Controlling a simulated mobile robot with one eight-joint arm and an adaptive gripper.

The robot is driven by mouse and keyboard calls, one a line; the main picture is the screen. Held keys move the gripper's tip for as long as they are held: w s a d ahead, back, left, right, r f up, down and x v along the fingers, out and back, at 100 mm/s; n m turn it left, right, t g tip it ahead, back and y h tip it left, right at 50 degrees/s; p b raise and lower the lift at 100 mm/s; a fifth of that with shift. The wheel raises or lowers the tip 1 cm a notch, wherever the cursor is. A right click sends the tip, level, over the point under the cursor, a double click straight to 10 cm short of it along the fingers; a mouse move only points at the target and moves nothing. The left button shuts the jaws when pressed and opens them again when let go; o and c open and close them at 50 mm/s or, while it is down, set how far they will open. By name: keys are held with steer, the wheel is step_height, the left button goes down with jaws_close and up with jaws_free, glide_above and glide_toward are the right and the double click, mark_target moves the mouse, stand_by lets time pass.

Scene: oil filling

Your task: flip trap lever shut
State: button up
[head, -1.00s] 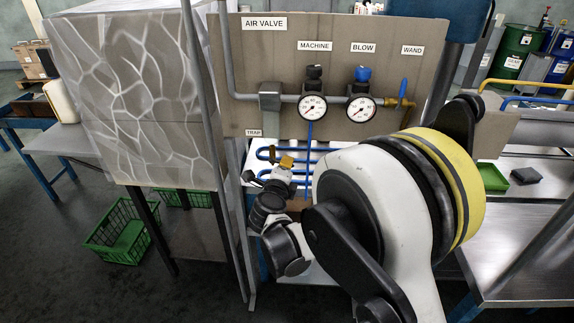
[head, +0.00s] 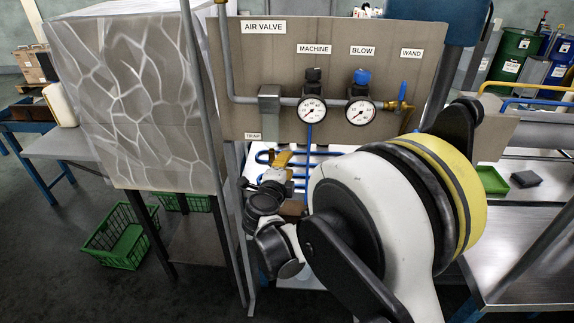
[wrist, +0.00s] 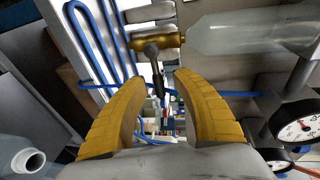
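The trap's brass valve (wrist: 158,41) shows at the top middle of the wrist view, joined to a clear, bottle-like bowl (wrist: 250,32). A dark lever (wrist: 154,62) sticks out from the brass body toward my gripper. My gripper (wrist: 160,78) is open, with one yellow finger on each side of the lever's line. The lever's end appears between the fingertips, and I see no clear contact. In the head view my gripper (head: 282,160) is below the TRAP label (head: 253,136). My arm hides much of the trap's lower part there.
Two gauges (head: 312,110) sit on the grey panel (head: 385,35); a gauge (wrist: 296,122) is also near at right in the wrist view. Blue tubing (wrist: 90,40) loops beside the valve. A large patterned cabinet (head: 130,95) stands left of my arm.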

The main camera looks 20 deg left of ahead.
steer(key=a+v, duration=0.1)
steer(key=v, duration=1.1)
steer(key=shift+d, duration=0.5)
steer(key=w+d+r+n+t+y, duration=0.1)
steer(key=d+r+n+y, duration=0.2)
steer(key=d+r+n, duration=0.5)
steer(key=w+d+r+n+y, duration=0.1)
steer(key=d+r+n+y, duration=0.25)
steer(key=r, duration=0.85)
steer(key=s+d+f+n+g+h, duration=0.1)
steer(key=s+d+f+g+h, duration=0.1)
steer(key=s+d+f, duration=0.3)
steer(key=s+d+f+n+g+h, duration=0.2)
steer(key=s+d+f, duration=0.4)
steer(key=d, duration=0.8)
steer(key=s+d+f+n+g+h, duration=0.2)
steer(key=s+d+f+g, duration=0.3)
steer(key=s+d, duration=0.4)
steer(key=shift+s+d+f+g+h, duration=0.25)
steer(key=shift+s+f+g+h, duration=0.2)
steer(key=shift+h, duration=0.4)
steer(key=shift+w, duration=0.15)
